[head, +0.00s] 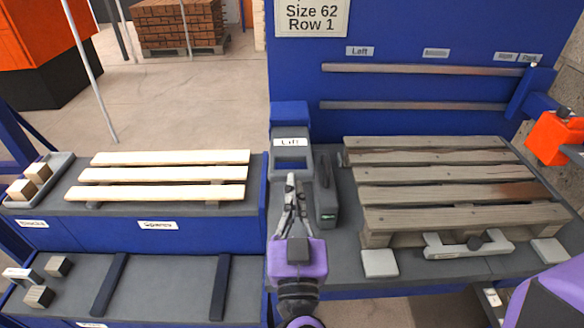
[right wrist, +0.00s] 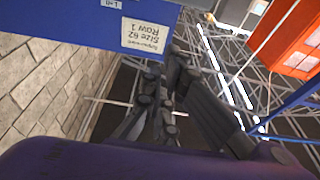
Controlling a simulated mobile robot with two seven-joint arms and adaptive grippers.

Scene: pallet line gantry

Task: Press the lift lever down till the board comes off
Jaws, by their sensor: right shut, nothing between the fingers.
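A blue and grey housing with a "Lift" label (head: 291,142) stands left of the pallet in the head view. I cannot make out a separate lever on it; my gripper partly covers its lower front. My right gripper (head: 291,182) is shut and empty, its fingertips at the housing's lower front; I cannot tell whether they touch. Its dark fingers also show in the right wrist view (right wrist: 160,95). The weathered pallet (head: 430,172) lies on the right bench, its several boards all resting in place.
A dark grey device (head: 325,200) stands close right of my gripper. Light spare boards (head: 165,174) and wooden blocks (head: 38,172) lie on the left bench. An orange tool (head: 556,136) is at far right.

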